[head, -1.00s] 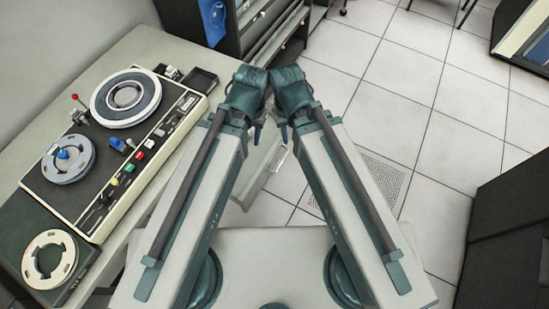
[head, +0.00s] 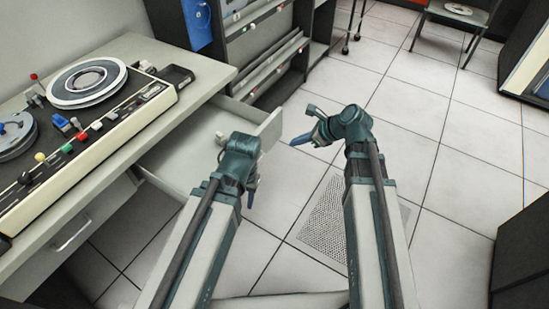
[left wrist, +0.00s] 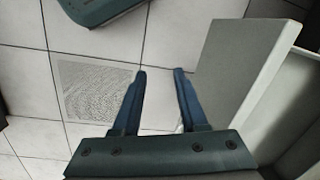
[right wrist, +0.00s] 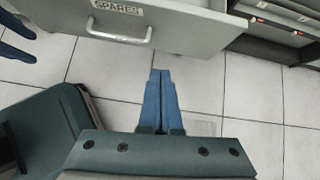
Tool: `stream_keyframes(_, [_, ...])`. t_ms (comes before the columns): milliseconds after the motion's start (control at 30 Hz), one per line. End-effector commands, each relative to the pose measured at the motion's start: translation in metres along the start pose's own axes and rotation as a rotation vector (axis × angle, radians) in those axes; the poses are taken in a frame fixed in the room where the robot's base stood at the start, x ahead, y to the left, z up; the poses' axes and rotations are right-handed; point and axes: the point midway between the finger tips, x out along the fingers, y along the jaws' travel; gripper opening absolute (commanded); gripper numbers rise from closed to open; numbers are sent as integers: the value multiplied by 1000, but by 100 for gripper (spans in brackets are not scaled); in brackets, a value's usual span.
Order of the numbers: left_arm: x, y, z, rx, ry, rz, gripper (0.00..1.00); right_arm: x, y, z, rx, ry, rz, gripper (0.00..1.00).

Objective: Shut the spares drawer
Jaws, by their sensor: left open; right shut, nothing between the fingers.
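The spares drawer (head: 190,150) is pulled out from the desk, and its front panel (head: 268,130) stands out over the floor. In the right wrist view the drawer front (right wrist: 195,30) shows a SPARES label (right wrist: 118,8) and a metal handle (right wrist: 120,32). My right gripper (head: 298,140) is shut and empty, just outside the front; its tips (right wrist: 160,73) point toward the front, right of the handle. My left gripper (head: 251,190) is open and empty at the drawer's near side. In the left wrist view its fingers (left wrist: 160,72) are beside the front panel (left wrist: 232,70), apart from it.
A tape machine (head: 90,115) sits on the desk (head: 205,78). Another drawer with a handle (head: 72,235) is in the desk's near part. A dark shelf rack (head: 265,45) stands behind.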

Motion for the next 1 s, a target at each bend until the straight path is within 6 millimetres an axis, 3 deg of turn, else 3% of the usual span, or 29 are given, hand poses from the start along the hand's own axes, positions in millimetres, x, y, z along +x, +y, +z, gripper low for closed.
stream_keyframes(33, [8, 1, -1, 0, 0, 0, 42, 4, -4, -5, 42, -14, -9, 0])
stream_keyframes(367, [14, 1, -1, 0, 0, 0, 42, 8, -9, -6, 100, -33, -18, 0])
stream_keyframes(900, [84, 8, -5, 0, 0, 0, 42, 105, -11, -5, 95, -31, -15, 0])
stream_keyframes(1000, [79, 8, -5, 0, 0, 0, 42, 112, -13, 9, 94, -31, -16, 0])
